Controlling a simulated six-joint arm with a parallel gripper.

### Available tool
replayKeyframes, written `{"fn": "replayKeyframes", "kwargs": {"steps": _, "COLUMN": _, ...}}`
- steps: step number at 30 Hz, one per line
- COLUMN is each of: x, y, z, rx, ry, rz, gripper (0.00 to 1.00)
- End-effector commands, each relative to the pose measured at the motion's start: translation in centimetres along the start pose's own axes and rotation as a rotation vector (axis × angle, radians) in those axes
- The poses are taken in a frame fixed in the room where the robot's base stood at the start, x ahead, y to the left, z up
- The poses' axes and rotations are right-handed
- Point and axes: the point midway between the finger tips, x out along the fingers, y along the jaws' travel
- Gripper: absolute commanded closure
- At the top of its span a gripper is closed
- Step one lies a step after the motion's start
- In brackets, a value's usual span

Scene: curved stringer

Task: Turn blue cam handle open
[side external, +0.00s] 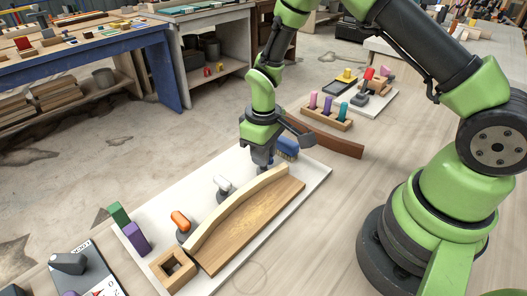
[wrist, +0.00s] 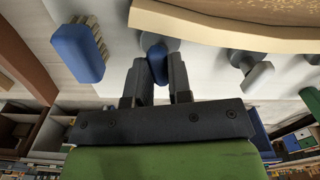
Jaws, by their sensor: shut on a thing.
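The blue cam handle (wrist: 157,62) sits between my two fingers in the wrist view, on a grey round base beside the curved strip. My gripper (wrist: 157,80) is shut on it. In the side view my gripper (side external: 263,168) points down at the far end of the row of cams and hides the blue handle. The white cam handle (side external: 222,183) and the orange cam handle (side external: 181,221) stand nearer along the same outer edge of the curved light-wood strip (side external: 232,208). The white one also shows in the wrist view (wrist: 258,77), right of my fingers.
A blue brush (side external: 287,147) lies close beyond my gripper; it also shows in the wrist view (wrist: 78,52). A brown wooden bar (side external: 330,139) and a peg block (side external: 327,117) lie farther back. Green (side external: 118,214) and purple (side external: 136,239) blocks stand at the near left.

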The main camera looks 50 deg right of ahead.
Motion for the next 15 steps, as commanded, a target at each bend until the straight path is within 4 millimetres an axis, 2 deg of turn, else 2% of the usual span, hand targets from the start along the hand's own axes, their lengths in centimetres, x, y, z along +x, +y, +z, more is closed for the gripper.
{"fn": "replayKeyframes", "kwargs": {"steps": 15, "x": -0.03, "y": 0.04, "z": 0.09, "rx": -0.485, "ry": -0.003, "rz": -0.001, "gripper": 1.0}}
